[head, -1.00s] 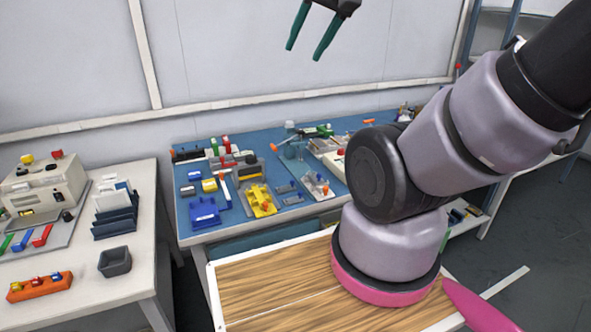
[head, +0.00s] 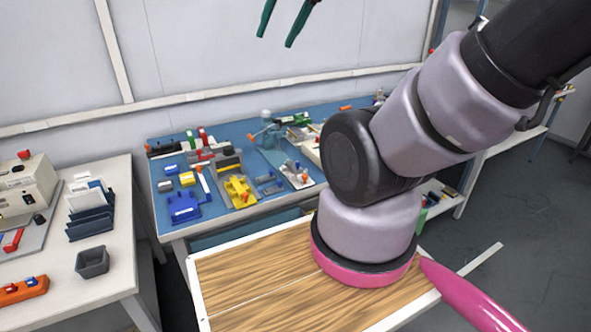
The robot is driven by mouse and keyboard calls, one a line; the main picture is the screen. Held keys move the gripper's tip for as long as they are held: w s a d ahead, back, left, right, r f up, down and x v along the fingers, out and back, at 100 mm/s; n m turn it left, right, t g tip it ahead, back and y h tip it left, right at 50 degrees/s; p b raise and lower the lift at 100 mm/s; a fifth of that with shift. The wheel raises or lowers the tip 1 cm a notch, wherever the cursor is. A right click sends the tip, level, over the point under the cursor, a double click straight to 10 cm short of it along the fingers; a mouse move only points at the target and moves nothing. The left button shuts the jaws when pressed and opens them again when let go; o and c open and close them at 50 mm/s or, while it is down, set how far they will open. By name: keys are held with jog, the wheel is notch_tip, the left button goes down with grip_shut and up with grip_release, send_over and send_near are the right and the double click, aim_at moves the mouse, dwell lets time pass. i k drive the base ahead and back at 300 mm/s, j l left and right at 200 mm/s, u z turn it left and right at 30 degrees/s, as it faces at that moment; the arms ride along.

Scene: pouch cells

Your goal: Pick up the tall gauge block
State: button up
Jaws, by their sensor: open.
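My gripper (head: 276,41) is at the top edge of the head view, its two dark green fingers apart with nothing between them. It appears against the white wall, well above the blue-topped bench (head: 230,130). I cannot single out the tall gauge block for sure. Small grey blocks (head: 272,189) lie on the bench right of a yellow fixture (head: 238,190), too small to tell their height.
The bench also holds a blue fixture (head: 183,208), a yellow cylinder (head: 187,179) and a light grey plate with orange-topped parts (head: 297,176). A white table (head: 110,270) at left carries a dark bin (head: 92,262) and an orange holder (head: 22,291).

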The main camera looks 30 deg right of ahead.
aim_at(294, 167)
jog(key=l+z, duration=0.5)
jog(key=z, duration=0.2)
jog(key=i+j, duration=0.05)
